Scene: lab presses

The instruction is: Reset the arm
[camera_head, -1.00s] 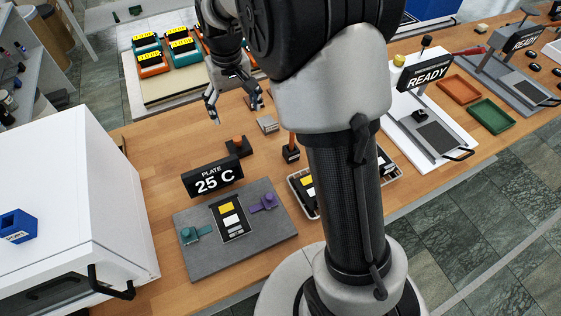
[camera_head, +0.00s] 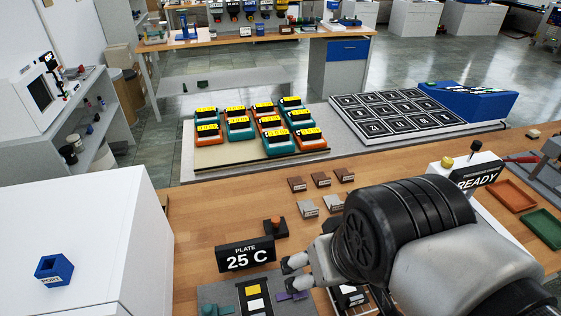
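My arm (camera_head: 410,225) fills the lower right of the head view, folded, with a black round joint and grey links. At its left end two small grey parts (camera_head: 291,271) stick out above the plate station. They may be the fingers of my gripper, but the rest is hidden behind the arm, so I cannot tell whether it is open or shut. No held object shows. The plate sign (camera_head: 245,256) reads 25 C, just left of these parts.
The wooden bench (camera_head: 200,215) runs across. Orange and teal devices (camera_head: 238,127) stand on a board behind, beside a black grid rack (camera_head: 398,112). Small brown and grey blocks (camera_head: 321,179) lie mid-bench. A white cabinet (camera_head: 100,235) with a blue port stands left; a READY sign (camera_head: 478,177) right.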

